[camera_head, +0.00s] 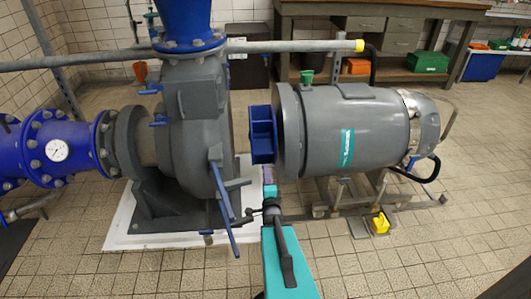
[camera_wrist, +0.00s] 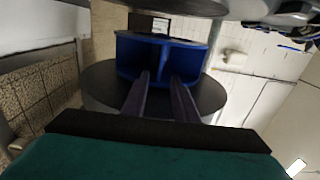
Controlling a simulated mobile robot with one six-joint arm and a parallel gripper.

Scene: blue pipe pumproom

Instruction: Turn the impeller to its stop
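The impeller (camera_head: 262,134) is a blue vaned wheel on the front of the grey motor, facing the grey pump casing (camera_head: 195,120). It also shows in the wrist view (camera_wrist: 136,51), with a vane running toward me and a dark round disc (camera_wrist: 100,88) around it. My gripper (camera_head: 269,184) is just below the impeller, in the gap between motor and casing. In the wrist view its two dark fingers (camera_wrist: 160,75) stand apart, pointing at the impeller on either side of the vane's line. I cannot tell whether they touch it.
The grey motor (camera_head: 350,130) is close on the right, on a frame. A blue lever (camera_head: 222,195) sticks out from the casing on the left. A grey pipe (camera_head: 290,46) with a yellow end crosses above. Tiled floor (camera_head: 430,240) is free at front right.

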